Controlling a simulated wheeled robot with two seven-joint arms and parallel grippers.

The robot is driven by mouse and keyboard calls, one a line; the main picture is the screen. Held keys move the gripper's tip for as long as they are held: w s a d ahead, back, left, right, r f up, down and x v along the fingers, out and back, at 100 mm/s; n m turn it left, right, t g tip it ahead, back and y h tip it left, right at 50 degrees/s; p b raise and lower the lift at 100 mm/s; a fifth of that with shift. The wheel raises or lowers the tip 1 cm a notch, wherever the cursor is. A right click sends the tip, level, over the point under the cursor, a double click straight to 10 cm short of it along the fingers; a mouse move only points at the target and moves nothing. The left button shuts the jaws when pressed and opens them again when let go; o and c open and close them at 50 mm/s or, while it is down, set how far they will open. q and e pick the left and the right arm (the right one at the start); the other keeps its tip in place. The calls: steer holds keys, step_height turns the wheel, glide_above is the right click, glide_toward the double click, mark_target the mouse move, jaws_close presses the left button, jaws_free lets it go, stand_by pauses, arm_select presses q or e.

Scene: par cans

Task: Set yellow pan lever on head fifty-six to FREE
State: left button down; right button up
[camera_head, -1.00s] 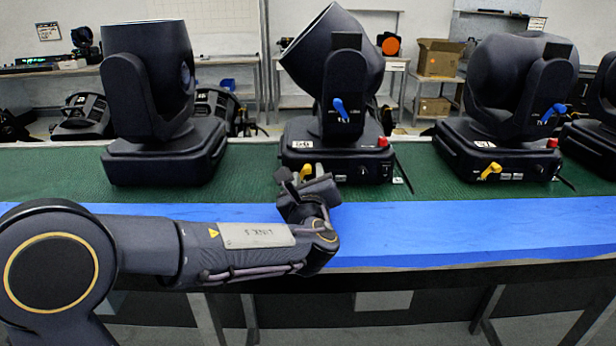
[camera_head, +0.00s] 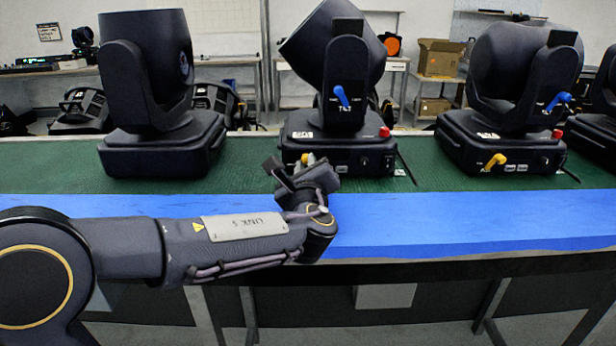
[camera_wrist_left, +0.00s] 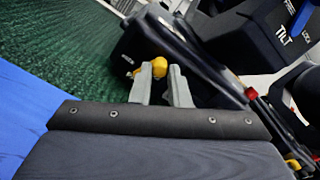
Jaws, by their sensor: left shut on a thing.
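The middle moving head (camera_head: 345,150) stands on the green bench top, its lamp body tilted. Its yellow lever (camera_head: 308,158) sits low on the front face at the left, partly hidden by my gripper. In the left wrist view the yellow lever (camera_wrist_left: 159,66) shows at the fingertips. My left gripper (camera_wrist_left: 168,78) is shut on it; the head view also shows this gripper (camera_head: 295,170) in front of the base. A blue lever (camera_head: 341,96) is on the same head's yoke by the word TILT. The head's number is too small to read. My right gripper is out of view.
Another head (camera_head: 515,140) with a blue and a yellow lever (camera_head: 495,161) stands to the right. A further head (camera_head: 160,150) stands to the left. A red knob (camera_head: 384,131) sits on the middle base.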

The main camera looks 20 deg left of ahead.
arm_select(q)
steer(key=n+b, duration=0.2)
steer(key=b, duration=0.2)
steer(key=a+n+b, duration=0.1)
steer(key=n+b, duration=0.2)
steer(key=a+n+b, duration=0.1)
steer(key=n+b, duration=0.1)
steer(key=b, duration=0.2)
steer(key=shift+s+f+n+b, duration=0.25)
steer(key=shift+s+n+b, duration=0.05)
steer(key=shift+n, duration=0.1)
steer(key=shift+s+a+r+n+b, duration=0.1)
steer(key=shift+a+n+b, duration=0.05)
steer(key=shift+n+b, duration=0.55)
steer(key=shift+a+r+n+b, duration=0.1)
steer(key=shift+a+n+b, duration=0.05)
steer(key=shift+n+b, duration=0.5)
steer(key=c, duration=1.4)
jaws_free()
steer(key=v, duration=0.8)
